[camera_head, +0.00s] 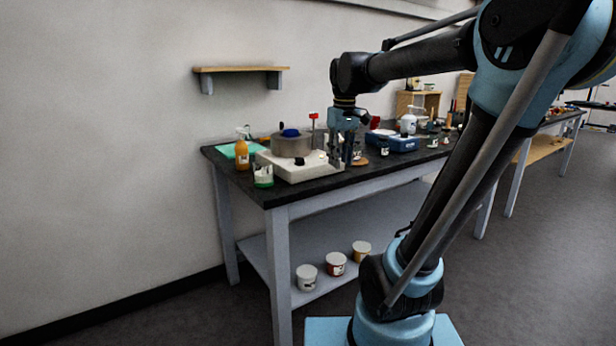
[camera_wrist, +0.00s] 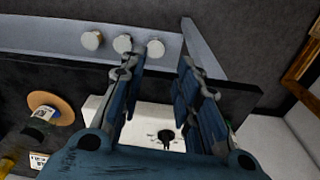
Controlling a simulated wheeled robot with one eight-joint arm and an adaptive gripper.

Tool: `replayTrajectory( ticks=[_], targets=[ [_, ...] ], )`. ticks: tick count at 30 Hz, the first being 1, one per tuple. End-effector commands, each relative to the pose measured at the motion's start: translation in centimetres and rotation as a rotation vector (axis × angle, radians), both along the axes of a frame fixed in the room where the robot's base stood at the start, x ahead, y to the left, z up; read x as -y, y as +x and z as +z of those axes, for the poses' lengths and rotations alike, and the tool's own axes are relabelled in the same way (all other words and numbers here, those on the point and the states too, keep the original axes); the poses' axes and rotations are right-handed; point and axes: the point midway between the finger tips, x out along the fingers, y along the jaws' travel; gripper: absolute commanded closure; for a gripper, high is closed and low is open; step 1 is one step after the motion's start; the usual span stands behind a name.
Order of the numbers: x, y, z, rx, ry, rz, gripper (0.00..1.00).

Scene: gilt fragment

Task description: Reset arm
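My arm reaches from the right over the dark-topped workbench (camera_head: 305,196). My gripper (camera_head: 341,162) hangs pointing down at the bench's front side, close to a white machine base (camera_head: 290,169) with a round grey drum (camera_head: 291,145) on it. In the wrist view my gripper (camera_wrist: 158,75) has its two blue fingers spread apart with a clear gap and nothing between them. The white base (camera_wrist: 155,135) shows beyond and below the fingers. I cannot tell from the head view how far the fingertips are above the bench.
A spray bottle (camera_head: 242,153), a green-labelled jar (camera_head: 263,174) and a blue case (camera_head: 398,140) stand on the bench. White tubs (camera_head: 307,276) sit on the lower shelf. A wall shelf (camera_head: 238,69) hangs behind. The floor in front is clear.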

Motion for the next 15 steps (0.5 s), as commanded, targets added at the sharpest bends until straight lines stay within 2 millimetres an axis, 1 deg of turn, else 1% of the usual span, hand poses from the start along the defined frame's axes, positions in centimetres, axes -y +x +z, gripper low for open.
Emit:
replayTrajectory(
  ticks=[1, 5, 6, 11, 15],
  targets=[
    [1.0, -1.4, -1.2, 0.006, 0.003, -0.031, 0.7],
    [3.0, -4.6, -4.1, 0.023, 0.01, -0.106, 0.7],
    [3.6, -5.6, -5.1, 0.028, 0.011, -0.13, 0.7],
    [5.5, -9.4, -9.1, 0.048, 0.021, -0.223, 0.7],
    [7.0, -12.6, -13.0, 0.067, 0.028, -0.304, 0.7]
  ],
)
